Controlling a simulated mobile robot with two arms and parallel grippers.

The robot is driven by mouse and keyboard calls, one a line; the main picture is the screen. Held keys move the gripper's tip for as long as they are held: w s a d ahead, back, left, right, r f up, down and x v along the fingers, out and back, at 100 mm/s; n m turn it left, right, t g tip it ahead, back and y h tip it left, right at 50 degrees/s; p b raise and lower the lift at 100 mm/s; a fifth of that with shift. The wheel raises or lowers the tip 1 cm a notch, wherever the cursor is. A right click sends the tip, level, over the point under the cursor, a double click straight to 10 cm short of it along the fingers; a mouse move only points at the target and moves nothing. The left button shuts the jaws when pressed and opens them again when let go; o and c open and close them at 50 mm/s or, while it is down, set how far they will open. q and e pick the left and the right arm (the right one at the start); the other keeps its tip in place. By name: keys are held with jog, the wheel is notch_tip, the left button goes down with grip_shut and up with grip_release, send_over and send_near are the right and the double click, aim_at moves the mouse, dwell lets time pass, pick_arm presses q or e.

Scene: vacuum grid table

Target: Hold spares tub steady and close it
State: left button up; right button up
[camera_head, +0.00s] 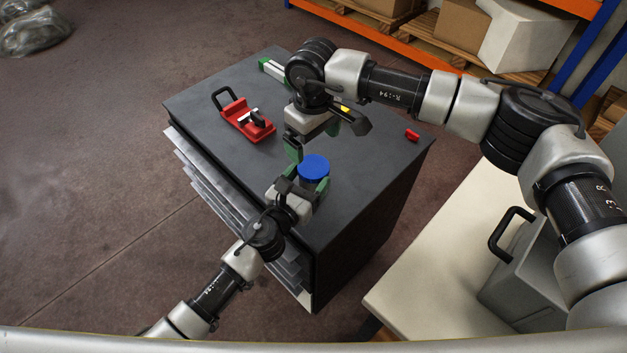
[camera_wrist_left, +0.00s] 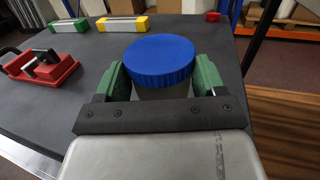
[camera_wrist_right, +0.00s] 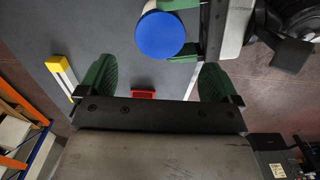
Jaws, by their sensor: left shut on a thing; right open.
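The spares tub (camera_head: 313,181) is a grey round tub standing on the dark table, with a ribbed blue lid (camera_head: 313,166) sitting on its top. My left gripper (camera_head: 306,187) is shut around the tub's sides below the lid. In the left wrist view, its green fingers flank the tub body (camera_wrist_left: 163,92) under the blue lid (camera_wrist_left: 160,60). I cannot tell whether the lid is fully tight. My right gripper (camera_head: 314,141) is open and empty, above and beyond the tub. In the right wrist view, the lid (camera_wrist_right: 160,35) lies past its open fingers (camera_wrist_right: 160,80).
On the dark table (camera_head: 345,215) are a red clamp-like fixture (camera_head: 247,120), a green-and-white block (camera_head: 272,69) and a small red piece (camera_head: 412,134). The left wrist view also shows a yellow-ended block (camera_wrist_left: 122,23). A pale bench (camera_head: 410,290) stands at the right.

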aim_at(314, 166)
notch_tip(314, 166, down, 8)
jog(key=shift+r, duration=0.2)
jog(key=shift+c, duration=0.2)
jog(key=c, duration=0.9)
jog(key=o, duration=1)
jog(key=shift+r, duration=0.15)
jog(key=shift+r, duration=2.15)
jog(key=shift+o, duration=0.3)
jog(key=shift+r, duration=0.1)
